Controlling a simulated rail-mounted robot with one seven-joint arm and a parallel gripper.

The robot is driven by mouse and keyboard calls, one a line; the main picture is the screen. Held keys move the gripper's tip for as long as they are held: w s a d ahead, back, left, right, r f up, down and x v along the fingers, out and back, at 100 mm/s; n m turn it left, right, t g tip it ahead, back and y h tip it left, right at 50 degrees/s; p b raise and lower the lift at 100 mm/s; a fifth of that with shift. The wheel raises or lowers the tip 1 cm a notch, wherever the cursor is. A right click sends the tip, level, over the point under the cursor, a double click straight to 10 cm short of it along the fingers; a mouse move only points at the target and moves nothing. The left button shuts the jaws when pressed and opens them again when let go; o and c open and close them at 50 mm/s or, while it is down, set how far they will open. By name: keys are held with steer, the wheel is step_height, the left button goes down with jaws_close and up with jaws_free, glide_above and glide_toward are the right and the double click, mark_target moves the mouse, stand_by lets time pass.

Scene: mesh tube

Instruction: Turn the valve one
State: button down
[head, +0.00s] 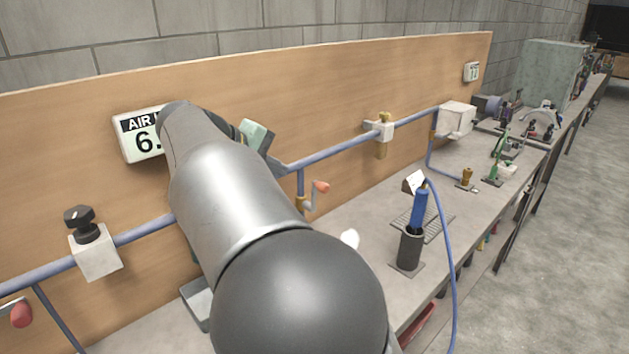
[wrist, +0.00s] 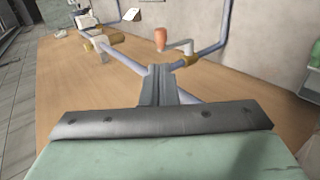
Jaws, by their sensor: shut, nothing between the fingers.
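My gripper (wrist: 163,84) is shut and empty, its fingers in front of the blue pipe (wrist: 122,57); I cannot tell if they touch it. In the head view my gripper (head: 279,167) shows just past my arm, over the pipe (head: 340,151). A valve with an orange-red handle (head: 321,187) hangs on a branch right of the gripper; its handle also shows in the wrist view (wrist: 161,38), beyond the fingertips. Other valves are a black knob (head: 80,220) on a white block at left, a red handle (head: 20,313) and a brass valve (head: 382,135). No label shows which is valve one.
The pipe runs along a wooden board (head: 330,90) above a grey bench (head: 370,215). A blue-handled tool (head: 419,207) stands in a dark holder with a blue hose. An AIR sign (head: 140,135) is partly behind my arm, which hides some bench.

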mark_target(321, 186)
steer(key=p+x, duration=0.2)
steer(key=x, duration=1)
steer(key=shift+w+d+f, duration=0.15)
steer(key=shift+d, duration=0.05)
